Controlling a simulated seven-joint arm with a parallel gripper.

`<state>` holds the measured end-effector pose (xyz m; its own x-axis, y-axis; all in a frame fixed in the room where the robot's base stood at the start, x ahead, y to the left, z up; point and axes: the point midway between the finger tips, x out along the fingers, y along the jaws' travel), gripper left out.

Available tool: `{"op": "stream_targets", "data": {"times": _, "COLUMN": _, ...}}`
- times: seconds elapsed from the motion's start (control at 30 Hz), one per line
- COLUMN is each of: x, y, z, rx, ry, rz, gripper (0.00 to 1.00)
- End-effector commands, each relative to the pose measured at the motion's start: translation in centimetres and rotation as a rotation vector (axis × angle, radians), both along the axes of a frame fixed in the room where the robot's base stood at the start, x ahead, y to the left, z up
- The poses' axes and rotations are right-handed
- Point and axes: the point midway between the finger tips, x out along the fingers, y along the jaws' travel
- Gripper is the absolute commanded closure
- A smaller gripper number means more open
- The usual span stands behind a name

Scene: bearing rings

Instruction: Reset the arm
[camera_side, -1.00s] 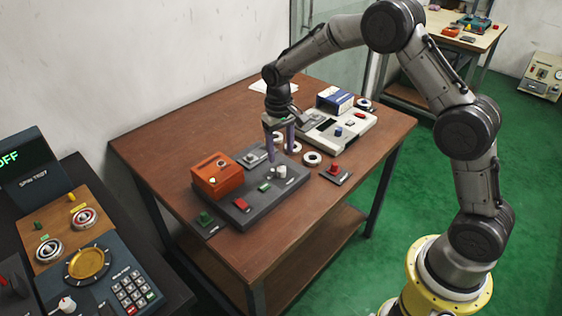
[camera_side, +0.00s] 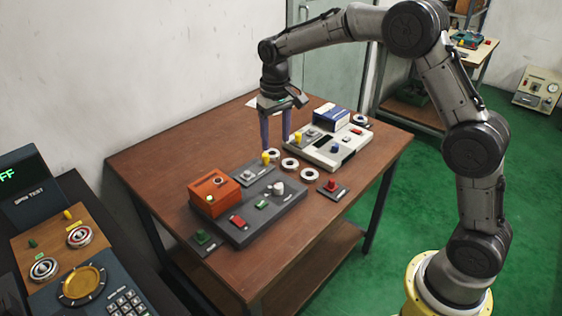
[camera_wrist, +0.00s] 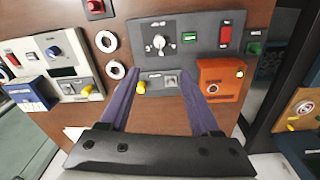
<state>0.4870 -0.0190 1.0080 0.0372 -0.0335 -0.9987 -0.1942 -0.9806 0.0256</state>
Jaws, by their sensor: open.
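My gripper (camera_side: 275,146) hangs above the table with its two purple fingers apart and nothing between them. In the wrist view my gripper (camera_wrist: 160,72) also shows open and empty, its fingers reaching toward the dark control panel. Pale rings lie on the brown table (camera_side: 170,150): one ring (camera_side: 290,164) and a second ring (camera_side: 310,174) are in the middle, just right of the fingers. Another ring (camera_side: 360,120) lies at the far right, beside the light panel.
The dark panel (camera_side: 240,234) carries an orange box (camera_side: 215,193) and knobs. The light panel (camera_side: 350,149) carries a blue-and-white box (camera_side: 332,117). A test console (camera_side: 30,180) stands at left. The table's left part is clear.

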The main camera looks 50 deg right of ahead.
Motion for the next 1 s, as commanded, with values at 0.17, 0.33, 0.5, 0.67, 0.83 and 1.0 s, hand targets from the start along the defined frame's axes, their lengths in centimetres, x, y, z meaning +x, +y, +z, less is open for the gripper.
{"op": "stream_targets", "data": {"times": 0.17, "x": -2.9, "y": 0.3, "z": 7.5, "rx": -0.002, "ry": -0.131, "rz": 0.005, "gripper": 0.36}}
{"op": "stream_targets", "data": {"times": 0.33, "x": -8.5, "y": 0.7, "z": 12.8, "rx": 0.000, "ry": -0.235, "rz": 0.022, "gripper": 0.36}}
{"op": "stream_targets", "data": {"times": 0.5, "x": -15.1, "y": 1.1, "z": 15.7, "rx": 0.000, "ry": -0.328, "rz": 0.048, "gripper": 0.36}}
{"op": "stream_targets", "data": {"times": 0.67, "x": -21.5, "y": 1.4, "z": 16.1, "rx": -0.002, "ry": -0.407, "rz": 0.080, "gripper": 0.36}}
{"op": "stream_targets", "data": {"times": 0.83, "x": -27.8, "y": 1.7, "z": 14.0, "rx": -0.008, "ry": -0.469, "rz": 0.121, "gripper": 0.36}}
{"op": "stream_targets", "data": {"times": 1.0, "x": -31.6, "y": 1.8, "z": 10.4, "rx": -0.013, "ry": -0.477, "rz": 0.160, "gripper": 0.36}}
